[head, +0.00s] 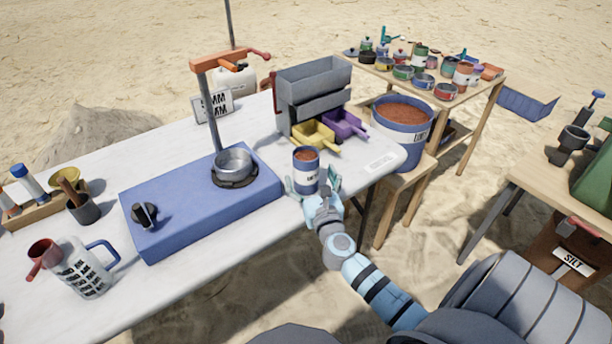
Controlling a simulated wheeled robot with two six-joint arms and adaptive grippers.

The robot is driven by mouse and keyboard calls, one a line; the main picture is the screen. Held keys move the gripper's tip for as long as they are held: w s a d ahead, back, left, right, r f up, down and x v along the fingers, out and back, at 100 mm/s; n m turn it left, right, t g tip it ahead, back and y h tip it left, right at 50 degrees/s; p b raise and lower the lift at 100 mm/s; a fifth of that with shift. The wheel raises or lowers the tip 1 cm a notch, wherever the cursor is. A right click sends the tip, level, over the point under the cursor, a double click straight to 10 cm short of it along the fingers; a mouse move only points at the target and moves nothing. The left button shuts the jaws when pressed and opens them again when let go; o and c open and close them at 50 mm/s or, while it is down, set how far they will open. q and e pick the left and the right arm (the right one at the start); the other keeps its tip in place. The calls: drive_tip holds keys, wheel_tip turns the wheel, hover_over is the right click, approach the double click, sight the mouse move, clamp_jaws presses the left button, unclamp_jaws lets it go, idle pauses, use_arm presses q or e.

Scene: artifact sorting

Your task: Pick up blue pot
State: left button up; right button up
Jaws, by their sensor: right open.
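A small blue pot (305,168) with a white label stands upright on the white table (220,262) near its front right edge, filled with brown soil. My right gripper (311,184) is at the pot from the front, its fingers open on either side of it. I cannot tell whether the fingers touch the pot. A much larger blue pot (402,140), also labelled and full of brown soil, stands on a wooden stand to the right. My left gripper is not in view.
A blue box (165,235) with a metal pan (233,163) lies left of the pot. A grey sorter (312,88) with yellow (314,136) and purple trays (345,124) stands behind. A jug (78,268) is at front left. A wooden table (487,95) holds several small pots.

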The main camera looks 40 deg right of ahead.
drive_tip(key=x, duration=0.2)
drive_tip(key=b+x, duration=0.1)
drive_tip(key=x, duration=0.1)
drive_tip(key=f+b+x, duration=0.1)
drive_tip(key=x, duration=0.1)
drive_tip(key=shift+w+d, duration=0.2)
drive_tip(key=shift+d, duration=0.25)
drive_tip(key=shift+w+d, duration=0.1)
drive_tip(key=shift+w, duration=0.2)
drive_tip(key=shift+s+r, duration=0.1)
drive_tip(key=c, duration=1.9)
wheel_tip(320, 180, up, 14)
drive_tip(key=p, duration=1.1)
wheel_tip(320, 180, up, 14)
drive_tip(key=p, duration=0.7)
hover_over(303, 154)
drive_tip(key=v, duration=0.3)
drive_tip(key=shift+s, duration=0.15)
